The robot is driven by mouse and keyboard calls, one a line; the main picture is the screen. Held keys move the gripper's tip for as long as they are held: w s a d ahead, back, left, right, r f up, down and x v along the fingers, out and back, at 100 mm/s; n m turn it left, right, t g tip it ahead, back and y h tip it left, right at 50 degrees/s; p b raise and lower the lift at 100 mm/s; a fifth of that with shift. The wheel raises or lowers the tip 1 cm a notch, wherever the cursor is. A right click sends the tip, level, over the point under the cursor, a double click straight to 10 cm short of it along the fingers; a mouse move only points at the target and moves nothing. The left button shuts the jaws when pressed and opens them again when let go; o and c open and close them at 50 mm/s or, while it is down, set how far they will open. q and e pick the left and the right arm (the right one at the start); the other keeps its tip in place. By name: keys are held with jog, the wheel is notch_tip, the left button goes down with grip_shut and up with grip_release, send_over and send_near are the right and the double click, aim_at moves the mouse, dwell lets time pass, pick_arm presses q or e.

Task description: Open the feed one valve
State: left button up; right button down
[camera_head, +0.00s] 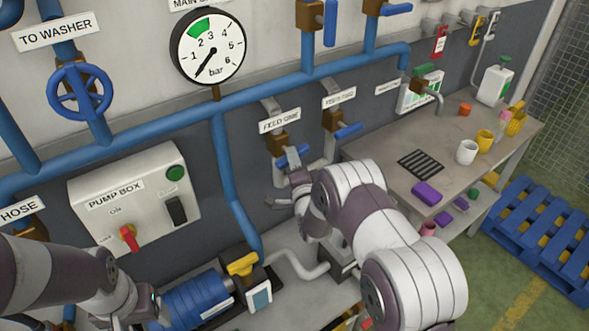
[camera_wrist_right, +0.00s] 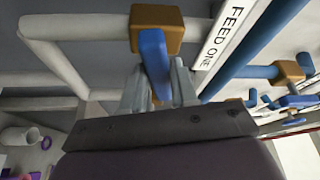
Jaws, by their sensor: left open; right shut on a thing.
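The feed one valve has a brown body (camera_head: 277,146) on a grey pipe under the FEED ONE label (camera_head: 280,121), with a blue lever (camera_head: 292,157). In the right wrist view the blue lever (camera_wrist_right: 154,62) stands out from the brown body (camera_wrist_right: 157,27), beside the FEED ONE label (camera_wrist_right: 222,36). My right gripper (camera_wrist_right: 160,85) is shut on the lever, one finger on each side; the head view partly hides this grip behind my wrist. My left gripper (camera_head: 148,303) is open at the lower left, by the blue pump motor, away from the valve.
A similar valve with a blue lever (camera_head: 348,131) is just right of feed one. The pump box (camera_head: 134,199), gauge (camera_head: 208,46) and blue pipes are on the wall. A blue motor (camera_head: 192,300) stands below. A workbench (camera_head: 375,153) with cups is at the right.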

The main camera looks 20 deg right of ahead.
jog(key=n+y+b, duration=0.2)
jog(key=n+b, duration=0.3)
jog(key=b, duration=0.1)
jog(key=n+t+y+b, duration=0.1)
jog(key=n+y+b, duration=0.1)
jog(key=n+b, duration=0.4)
jog(key=f+n+t+y+b, duration=0.1)
jog(key=n+y+b, duration=0.1)
jog(key=n+b, duration=0.3)
jog(key=shift+d+y+b, duration=0.2)
jog(key=shift+y+b, duration=0.2)
jog(key=shift+b, duration=0.3)
jog(key=shift+n, duration=0.3)
jog(key=shift+r, duration=0.1)
jog(key=c, duration=1)
grip_release()
jog(key=shift+w+d, duration=0.1)
jog(key=shift+o, duration=0.2)
jog(key=b+v, duration=0.2)
jog(key=v, duration=1)
jog(key=shift+s+f, duration=0.25)
jog(key=shift+s, duration=0.05)
